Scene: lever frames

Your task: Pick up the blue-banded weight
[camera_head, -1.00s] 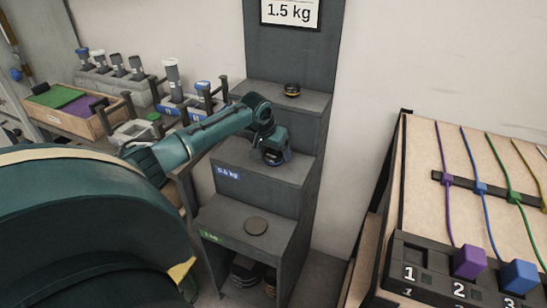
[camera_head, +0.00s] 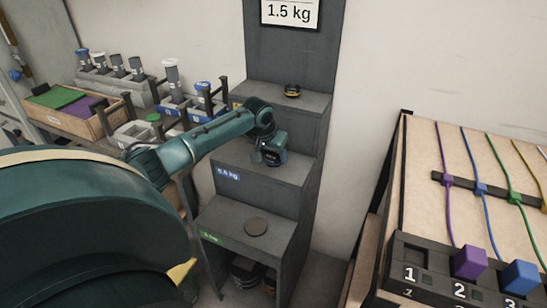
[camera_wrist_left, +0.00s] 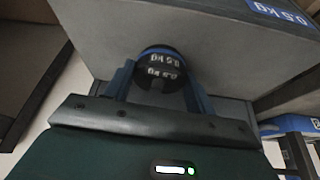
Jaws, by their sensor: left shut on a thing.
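The blue-banded weight (camera_wrist_left: 160,66) is a small dark cylinder with a blue rim and "0.5 kg" lettering, seen in the left wrist view. My left gripper (camera_wrist_left: 159,88) is shut on it, one finger on each side. In the head view the left gripper (camera_head: 272,156) is at the middle step (camera_head: 290,170) of the grey stand, which bears a blue 0.5 kg label. The weight is mostly hidden there by the gripper. I cannot tell whether it touches the step. My right gripper is out of view.
A yellow-banded weight (camera_head: 292,90) sits on the top step. At left are a wooden tray (camera_head: 75,120) and racks of bottles. A slanted board (camera_head: 450,150) with coloured cords stands at right.

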